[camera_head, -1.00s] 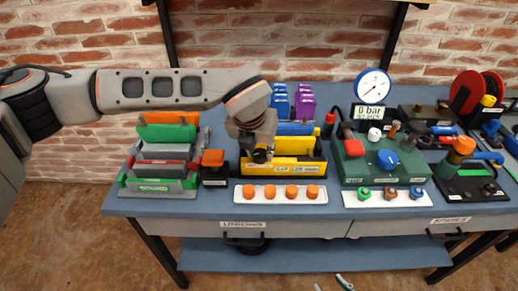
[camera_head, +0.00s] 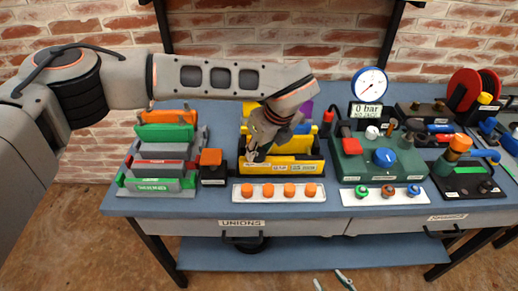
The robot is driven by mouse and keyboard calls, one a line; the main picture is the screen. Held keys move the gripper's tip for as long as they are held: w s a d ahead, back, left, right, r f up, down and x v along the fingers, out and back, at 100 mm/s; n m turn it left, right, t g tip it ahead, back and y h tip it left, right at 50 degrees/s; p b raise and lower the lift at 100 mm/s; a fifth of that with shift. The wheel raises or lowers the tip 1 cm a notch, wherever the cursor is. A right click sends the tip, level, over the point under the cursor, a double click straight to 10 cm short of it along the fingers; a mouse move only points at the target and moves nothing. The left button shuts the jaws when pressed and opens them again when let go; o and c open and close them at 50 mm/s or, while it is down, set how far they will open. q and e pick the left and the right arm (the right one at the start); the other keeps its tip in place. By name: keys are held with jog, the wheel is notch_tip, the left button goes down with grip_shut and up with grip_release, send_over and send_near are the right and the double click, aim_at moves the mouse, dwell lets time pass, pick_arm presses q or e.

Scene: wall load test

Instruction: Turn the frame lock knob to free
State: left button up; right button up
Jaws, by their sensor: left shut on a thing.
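The yellow frame (camera_head: 298,168), with small white labels on its front, stands on the workbench near the middle. My left gripper (camera_head: 251,155) reaches down from the left to the frame's front left part. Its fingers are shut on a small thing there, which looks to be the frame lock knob. The fingers hide most of that knob, so I cannot tell which way it points. My right gripper is not in view.
A black box with an orange top (camera_head: 211,157) stands just left of my gripper, beside a green and grey stand (camera_head: 157,185). A white strip with orange knobs (camera_head: 279,200) lies in front. A green gauge unit (camera_head: 352,165) stands to the right.

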pick_arm(q)
jog(key=shift+w+r+n+y, duration=0.1)
jog(key=shift+n+y, duration=0.2)
jog(key=shift+n, duration=0.7)
jog(key=o, duration=1.1)
jog(key=v, duration=1.2)
jog(key=shift+w, duration=0.2)
jog(key=shift+g, duration=0.3)
